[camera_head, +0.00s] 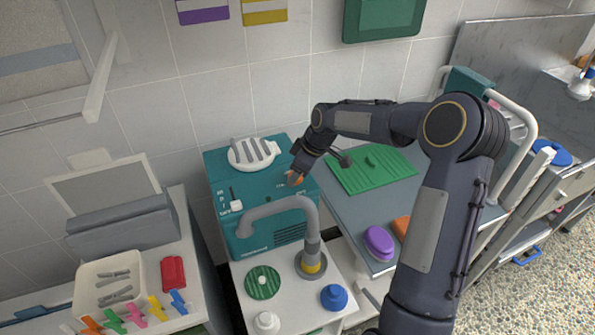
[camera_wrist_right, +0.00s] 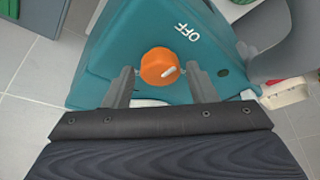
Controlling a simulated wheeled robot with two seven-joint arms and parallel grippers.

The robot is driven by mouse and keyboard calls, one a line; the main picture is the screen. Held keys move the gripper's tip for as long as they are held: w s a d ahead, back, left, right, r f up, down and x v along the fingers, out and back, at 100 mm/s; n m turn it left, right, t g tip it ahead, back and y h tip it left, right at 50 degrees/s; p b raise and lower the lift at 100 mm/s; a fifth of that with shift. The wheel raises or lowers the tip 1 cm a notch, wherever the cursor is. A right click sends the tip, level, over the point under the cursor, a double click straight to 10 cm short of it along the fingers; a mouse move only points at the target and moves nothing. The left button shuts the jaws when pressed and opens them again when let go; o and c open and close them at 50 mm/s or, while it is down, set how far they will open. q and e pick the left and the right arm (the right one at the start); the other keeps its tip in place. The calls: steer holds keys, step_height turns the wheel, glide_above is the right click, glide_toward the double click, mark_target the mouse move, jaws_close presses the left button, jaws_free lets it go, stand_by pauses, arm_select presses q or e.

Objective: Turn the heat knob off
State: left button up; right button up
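The heat knob (camera_wrist_right: 160,67) is an orange round knob with a white pointer mark on the teal machine's face, with the word OFF (camera_wrist_right: 187,32) printed near it. In the right wrist view the mark points to the lower right, away from OFF. My right gripper (camera_wrist_right: 162,82) is open, with its two fingers on either side of the knob and a gap showing around it. In the head view my right gripper (camera_head: 297,178) is at the top of the teal machine (camera_head: 232,187), partly covering the orange knob. My left gripper is not in view.
A grey curved pipe (camera_head: 278,205) stands in front of the machine. A green mat (camera_head: 375,170) lies to its right. A tray of clips (camera_head: 88,285) and a red object (camera_head: 173,272) are at left. A purple object (camera_head: 379,240) lies on the right counter.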

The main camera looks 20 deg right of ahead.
steer(key=shift+o, duration=0.5)
steer(key=v, duration=0.7)
steer(key=shift+r, duration=0.35)
steer(key=shift+s+d, duration=0.1)
steer(key=shift+s, duration=0.05)
